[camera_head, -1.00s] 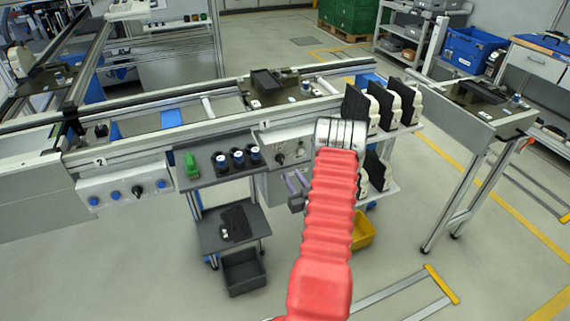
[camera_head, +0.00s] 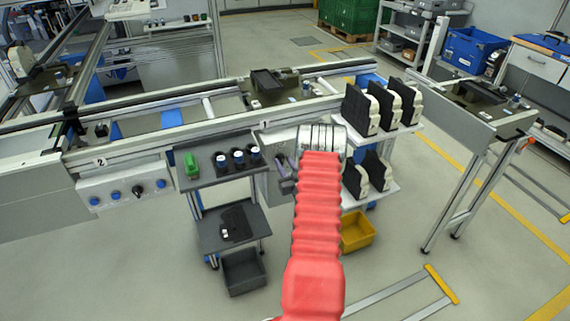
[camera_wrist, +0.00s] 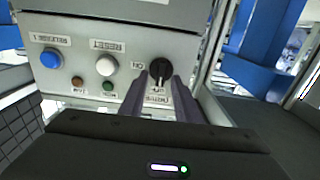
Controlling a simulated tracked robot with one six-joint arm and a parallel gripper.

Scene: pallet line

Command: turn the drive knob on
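The black drive knob (camera_wrist: 157,70) is on a grey control panel (camera_wrist: 125,48) in the wrist view, with an ON label at its left and a DRIVE label below. Its pointer direction is hard to read. My gripper (camera_wrist: 160,76) points at the panel with its two dark fingers apart. The knob shows between and just beyond the fingertips; I cannot tell whether they touch it. In the head view my gripper (camera_head: 286,176) is at the panel's front, and my red-sleeved arm hides the knob.
The panel also has a blue button (camera_wrist: 50,58), a white RESET button (camera_wrist: 106,65) and small lamps left of the knob. In the head view, a cart (camera_head: 232,222) stands left of my gripper, and a rack with dark-faced units (camera_head: 360,110) stands right. A yellow bin (camera_head: 357,232) sits below.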

